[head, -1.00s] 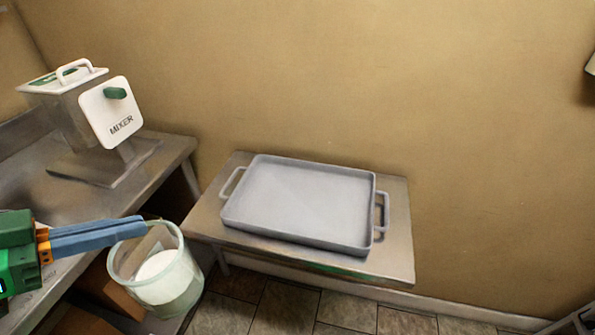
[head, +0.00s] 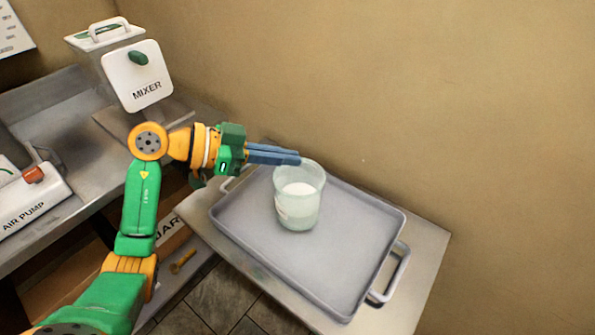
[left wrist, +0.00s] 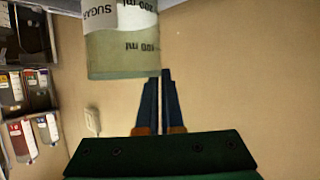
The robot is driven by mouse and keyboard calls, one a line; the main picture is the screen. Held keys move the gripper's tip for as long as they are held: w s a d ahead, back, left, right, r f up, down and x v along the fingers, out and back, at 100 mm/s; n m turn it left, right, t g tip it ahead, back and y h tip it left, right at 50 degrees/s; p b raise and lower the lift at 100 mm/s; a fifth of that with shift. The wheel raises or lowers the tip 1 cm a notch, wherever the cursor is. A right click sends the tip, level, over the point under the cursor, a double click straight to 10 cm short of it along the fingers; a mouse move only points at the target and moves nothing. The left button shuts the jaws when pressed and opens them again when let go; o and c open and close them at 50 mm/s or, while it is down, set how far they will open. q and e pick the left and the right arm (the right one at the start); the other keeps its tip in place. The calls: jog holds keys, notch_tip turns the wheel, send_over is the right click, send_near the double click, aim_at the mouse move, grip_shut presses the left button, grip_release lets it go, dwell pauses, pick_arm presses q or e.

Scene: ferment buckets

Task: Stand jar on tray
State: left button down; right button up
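The jar (head: 298,208) is a translucent pale green vessel with white contents, upright over the grey tray (head: 375,268) in the head view. I cannot tell whether its base touches the tray floor. My left gripper (head: 300,158) has its blue fingers closed together at the jar's rim, on the left far side. In the left wrist view the jar (left wrist: 120,45) shows a sugar label and upside-down ml marks, and the fingertips (left wrist: 160,75) meet its rim edge. My right gripper is not in view.
The tray lies on a metal table (head: 425,245) against the wall, with a handle at each end. A mixer (head: 140,75) and an air pump (head: 35,195) stand on the left counter. An open box (head: 170,235) is below. The tray's right part is clear.

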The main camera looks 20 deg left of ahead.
pick_arm(q)
jog(key=f, duration=0.1)
jog(key=w+f, duration=0.1)
jog(key=f, duration=0.1)
jog(key=w+d+f, duration=0.1)
jog(key=f, duration=0.1)
jog(key=shift+f, duration=0.15)
jog(key=shift+w+f, duration=0.1)
jog(key=shift+f, duration=0.3)
jog(key=c, duration=1.1)
grip_release()
jog(key=shift+o, duration=0.2)
jog(key=b, duration=0.2)
send_near(294, 173)
jog(key=shift+w+a+f, duration=0.1)
jog(key=shift+a+f, duration=0.1)
jog(key=shift+a, duration=0.3)
jog(key=shift+a+f, duration=0.15)
jog(key=shift+a, duration=0.4)
